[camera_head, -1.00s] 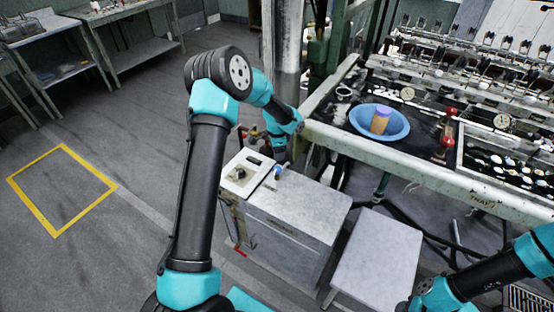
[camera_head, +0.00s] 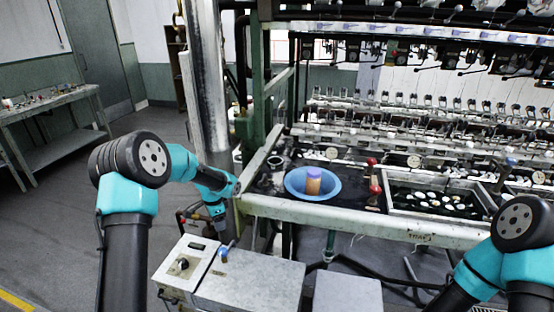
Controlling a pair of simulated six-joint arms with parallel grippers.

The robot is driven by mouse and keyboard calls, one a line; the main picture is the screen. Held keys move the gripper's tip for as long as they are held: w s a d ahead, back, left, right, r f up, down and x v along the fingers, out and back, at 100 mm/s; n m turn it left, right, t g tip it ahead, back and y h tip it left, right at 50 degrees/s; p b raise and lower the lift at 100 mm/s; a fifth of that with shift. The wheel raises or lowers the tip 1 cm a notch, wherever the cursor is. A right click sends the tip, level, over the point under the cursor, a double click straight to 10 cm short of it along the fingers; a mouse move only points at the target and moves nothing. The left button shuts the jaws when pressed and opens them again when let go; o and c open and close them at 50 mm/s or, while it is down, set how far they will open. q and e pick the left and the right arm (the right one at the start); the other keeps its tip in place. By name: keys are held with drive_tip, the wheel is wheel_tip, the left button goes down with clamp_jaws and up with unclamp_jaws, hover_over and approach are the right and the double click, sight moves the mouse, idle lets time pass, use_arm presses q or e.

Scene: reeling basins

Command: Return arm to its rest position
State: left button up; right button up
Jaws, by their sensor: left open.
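My left arm rises from the lower left, bends at a black and teal elbow and reaches right to the teal wrist. My left gripper (camera_head: 226,238) points down, small and partly hidden, just above the grey metal cabinet (camera_head: 250,288) beside its control box. It is open, and I see nothing held in it. My right arm shows at the lower right with its elbow raised; its forearm runs down to the left and out of the frame, so the right gripper is not in view.
A blue basin (camera_head: 296,190) with an orange and purple cylinder (camera_head: 313,181) sits on the reeling machine's dark worktop. The pale front rail (camera_head: 350,222) runs along it. A white control box (camera_head: 186,262) stands beside the cabinet.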

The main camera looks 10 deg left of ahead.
use_arm(q)
drive_tip(key=s+d+f+n+h, duration=0.4)
drive_tip(key=s+d+f+n, duration=0.3)
drive_tip(key=s+d+f, duration=0.95)
drive_tip(key=s+d+f+n, duration=0.1)
drive_tip(key=s+n, duration=0.3)
drive_tip(key=s, duration=0.9)
drive_tip(key=shift+f+t, duration=0.4)
drive_tip(key=shift+s+a, duration=0.1)
drive_tip(key=shift+s, duration=0.05)
